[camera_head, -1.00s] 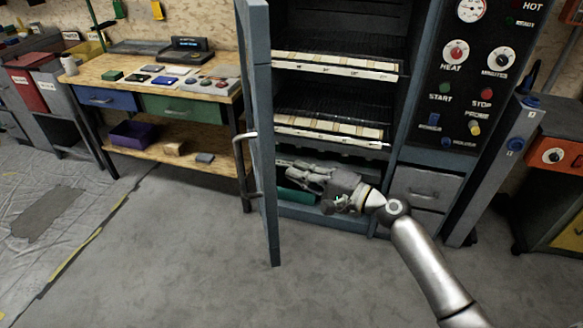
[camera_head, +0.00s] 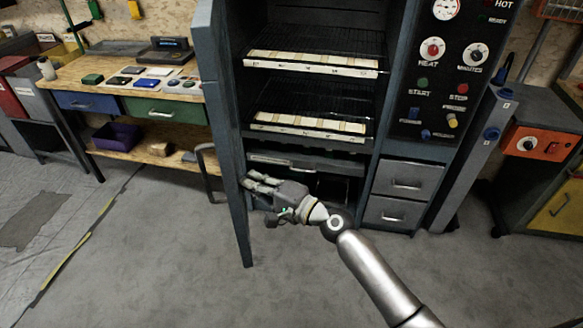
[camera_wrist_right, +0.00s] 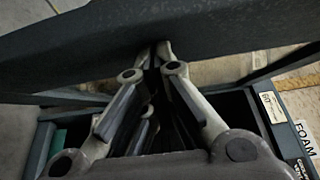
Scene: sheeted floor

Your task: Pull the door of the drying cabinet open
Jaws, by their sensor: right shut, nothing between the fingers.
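The drying cabinet (camera_head: 388,110) stands at the centre with its front open. Its door (camera_head: 226,130) is swung out on the left side and seen nearly edge-on. The door handle (camera_head: 206,165) shows on the outer, left side. My right gripper (camera_head: 254,183) is low in front of the cabinet, on the inner side of the door, with its fingertips close to it. In the right wrist view the fingers (camera_wrist_right: 155,62) are shut and empty, with tips at the dark door panel (camera_wrist_right: 200,35); I cannot tell whether they touch. My left gripper is out of view.
Wire racks holding pale strips (camera_head: 308,122) fill the cabinet. Grey drawers (camera_head: 405,178) sit at its lower right. A workbench (camera_head: 150,75) stands left of the door. An orange and yellow unit (camera_head: 545,145) stands at right. The grey floor before the cabinet is clear.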

